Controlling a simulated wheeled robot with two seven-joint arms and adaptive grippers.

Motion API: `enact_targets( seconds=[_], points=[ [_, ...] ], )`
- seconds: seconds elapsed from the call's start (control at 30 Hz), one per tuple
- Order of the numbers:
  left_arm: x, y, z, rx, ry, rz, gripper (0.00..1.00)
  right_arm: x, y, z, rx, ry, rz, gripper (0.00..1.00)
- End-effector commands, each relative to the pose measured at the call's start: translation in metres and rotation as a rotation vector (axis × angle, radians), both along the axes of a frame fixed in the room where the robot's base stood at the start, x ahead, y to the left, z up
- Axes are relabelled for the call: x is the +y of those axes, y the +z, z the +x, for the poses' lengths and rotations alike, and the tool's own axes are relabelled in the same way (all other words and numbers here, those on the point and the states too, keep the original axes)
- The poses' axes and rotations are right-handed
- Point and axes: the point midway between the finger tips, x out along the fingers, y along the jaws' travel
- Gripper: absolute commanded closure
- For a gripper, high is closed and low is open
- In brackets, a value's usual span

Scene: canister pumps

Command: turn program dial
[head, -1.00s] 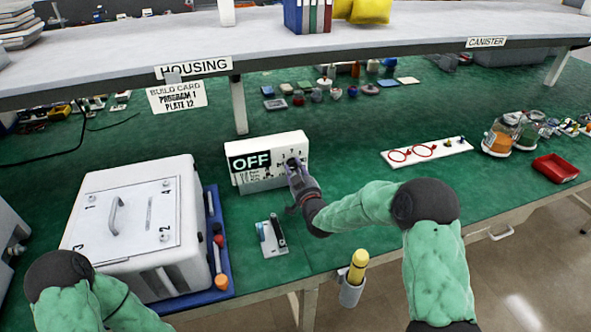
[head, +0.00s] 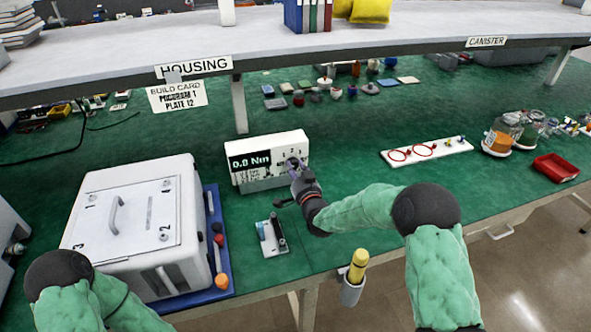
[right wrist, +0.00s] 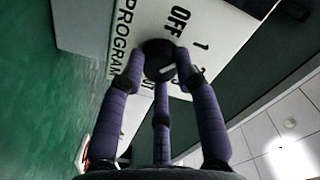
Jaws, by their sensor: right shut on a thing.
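The white control box (head: 250,177) stands on the green bench in the head view. Its black display (head: 249,161) reads "0.0 Nm". The black program dial (right wrist: 158,60) sits on the box face in the right wrist view, with a white pointer mark and labels "PROGRAM", "OFF" and "1" around it. My right gripper (right wrist: 160,80) is shut on the dial, its purple fingers around the knob. It also shows at the box's front in the head view (head: 298,174). A build card (head: 178,96) reads "PROGRAM 1 PLATE 12". My left arm shows at the lower left, but its gripper is out of view.
A small holder (head: 271,236) lies in front of the box. A shelf (head: 330,50) spans above.

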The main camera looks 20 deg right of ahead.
Motion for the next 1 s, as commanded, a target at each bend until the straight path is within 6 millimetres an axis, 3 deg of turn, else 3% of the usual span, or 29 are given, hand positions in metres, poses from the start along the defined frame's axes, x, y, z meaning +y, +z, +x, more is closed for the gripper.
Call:
enact_targets(
  seconds=[0.03, 0.4, 0.83, 0.87, 0.9, 1.0],
  points=[
    [0.0000, 0.0003, 0.0000, 0.000, 0.000, 0.000, 0.60, -0.0040, 0.0107, 0.0028, -0.021, -0.008, 0.025, 1.00],
    [0.0000, 0.0003, 0.0000, 0.000, 0.000, 0.000, 0.60, -0.0053, 0.0111, 0.0031, -0.019, -0.009, 0.136, 1.00],
    [0.0000, 0.0003, 0.0000, 0.000, 0.000, 0.000, 0.60, -0.0064, 0.0119, 0.0033, -0.020, -0.011, 0.144, 1.00],
    [0.0000, 0.0003, 0.0000, 0.000, 0.000, 0.000, 0.60, -0.0064, 0.0117, 0.0033, -0.020, -0.011, 0.144, 0.59],
    [0.0000, 0.0004, 0.0000, 0.000, 0.000, 0.000, 0.60, -0.0063, 0.0116, 0.0033, -0.020, -0.011, 0.144, 0.48],
    [0.0000, 0.0003, 0.0000, 0.000, 0.000, 0.000, 0.60, -0.0054, 0.0097, 0.0029, -0.016, -0.009, 0.144, 0.45]
  ],
)
